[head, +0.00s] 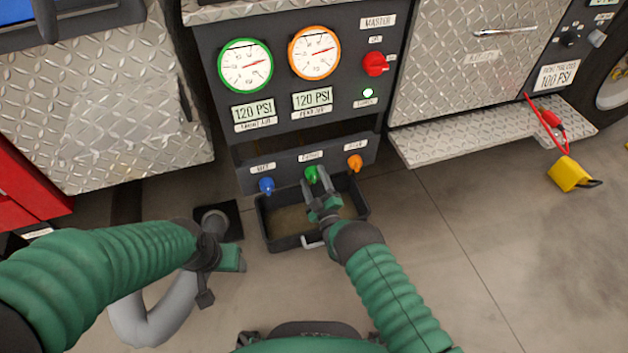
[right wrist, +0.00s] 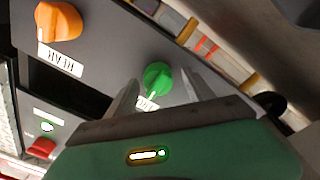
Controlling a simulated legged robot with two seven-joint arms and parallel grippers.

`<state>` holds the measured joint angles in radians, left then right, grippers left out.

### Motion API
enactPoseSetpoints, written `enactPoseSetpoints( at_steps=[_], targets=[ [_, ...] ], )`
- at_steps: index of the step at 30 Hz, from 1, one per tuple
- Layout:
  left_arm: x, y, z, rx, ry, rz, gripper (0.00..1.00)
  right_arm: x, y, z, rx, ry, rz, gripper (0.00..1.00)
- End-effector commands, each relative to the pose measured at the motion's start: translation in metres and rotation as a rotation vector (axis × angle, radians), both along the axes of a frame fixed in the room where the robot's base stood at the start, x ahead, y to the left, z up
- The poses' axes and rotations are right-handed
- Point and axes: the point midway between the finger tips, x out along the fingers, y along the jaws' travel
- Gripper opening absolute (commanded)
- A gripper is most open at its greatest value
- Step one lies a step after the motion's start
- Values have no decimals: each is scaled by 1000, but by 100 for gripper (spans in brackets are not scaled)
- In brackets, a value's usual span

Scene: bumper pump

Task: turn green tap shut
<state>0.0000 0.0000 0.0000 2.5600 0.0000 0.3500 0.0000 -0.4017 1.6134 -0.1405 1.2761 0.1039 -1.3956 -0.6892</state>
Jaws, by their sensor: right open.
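The green tap (head: 311,173) is the middle one of three on the lower strip of the dark pump panel. Its label is only partly readable. My right gripper (head: 319,190) is in front of it with its fingers pointing at the panel. In the right wrist view the green tap (right wrist: 157,77) shows between the two spread fingertips of my right gripper (right wrist: 160,84), with gaps on either side. The jaws are open; whether a finger touches the tap I cannot tell. My left gripper (head: 222,260) is low at the left, away from the taps; its jaws are unclear.
A blue tap (head: 267,185) is left of the green one and an orange tap (head: 355,162) right of it. A dark tray (head: 263,222) lies below. Two gauges and a red master knob (head: 375,64) are above. A tread-plate step (head: 430,150) juts out at right.

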Motion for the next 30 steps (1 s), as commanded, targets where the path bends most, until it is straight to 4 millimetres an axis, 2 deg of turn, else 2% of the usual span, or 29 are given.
enactPoseSetpoints(
  at_steps=[4,8,15,21,25,30],
  targets=[
    [0,0,5,0,0,0,61,-4,-2,1,0,1,-1,61],
    [0,0,22,0,0,0,61,-25,-9,3,-1,5,-1,61],
    [0,0,59,0,0,0,61,-93,-30,-3,-3,7,0,61],
    [0,0,77,0,0,0,61,-140,-46,-11,-3,5,0,61],
    [0,0,81,0,0,0,61,-156,-51,-14,-1,3,1,61],
    [0,0,80,0,0,0,61,-160,-52,-16,0,1,0,61]
  ],
)
